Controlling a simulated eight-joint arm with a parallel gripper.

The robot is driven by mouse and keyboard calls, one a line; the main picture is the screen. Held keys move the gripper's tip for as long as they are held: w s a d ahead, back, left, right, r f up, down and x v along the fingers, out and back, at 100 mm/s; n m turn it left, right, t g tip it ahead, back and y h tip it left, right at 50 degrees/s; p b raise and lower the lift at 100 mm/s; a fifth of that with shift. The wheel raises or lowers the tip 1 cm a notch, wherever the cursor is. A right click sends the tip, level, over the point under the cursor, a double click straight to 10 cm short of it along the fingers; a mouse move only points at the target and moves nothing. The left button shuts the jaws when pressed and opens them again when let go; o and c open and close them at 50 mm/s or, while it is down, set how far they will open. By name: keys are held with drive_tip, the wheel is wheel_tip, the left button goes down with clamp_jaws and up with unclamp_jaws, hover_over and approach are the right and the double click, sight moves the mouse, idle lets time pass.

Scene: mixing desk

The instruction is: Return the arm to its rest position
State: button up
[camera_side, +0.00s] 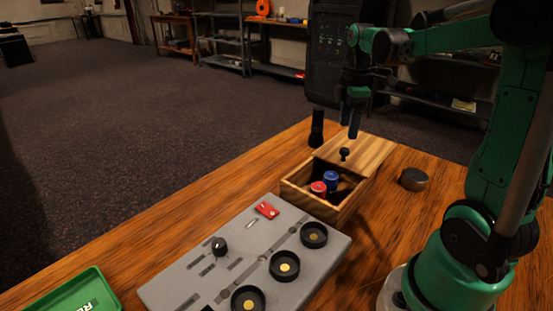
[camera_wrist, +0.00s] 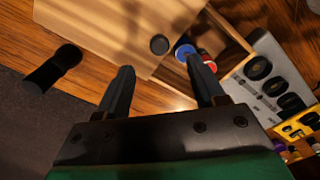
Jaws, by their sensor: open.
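My gripper (camera_side: 349,118) is above the back of the desk, over the far side of the wooden box (camera_side: 317,206). Its two fingers are apart with nothing between them; they also show in the wrist view (camera_wrist: 163,92). The box's wooden lid (camera_side: 370,152) with a black knob (camera_side: 344,154) is slid partly back, so the front of the box is open. A blue round piece (camera_side: 331,177) and a red round piece (camera_side: 318,188) are inside the box. My green arm reaches in from the right.
A grey mixing panel (camera_side: 190,262) with black round cups and a red switch (camera_side: 267,210) lies in front of the box. A green tray (camera_side: 72,292) is at the lower left. A dark metal cylinder (camera_side: 414,179) stands right of the box. A black upright object (camera_side: 317,128) stands behind it.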

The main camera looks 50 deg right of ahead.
drive_tip(key=a+m+t, duration=0.7)
drive_tip(key=a+m, duration=0.2)
drive_tip(key=a, duration=1)
drive_tip(key=shift+s+a+f, duration=0.15)
drive_tip(key=shift+a+f, duration=0.1)
drive_tip(key=shift+f, duration=0.2)
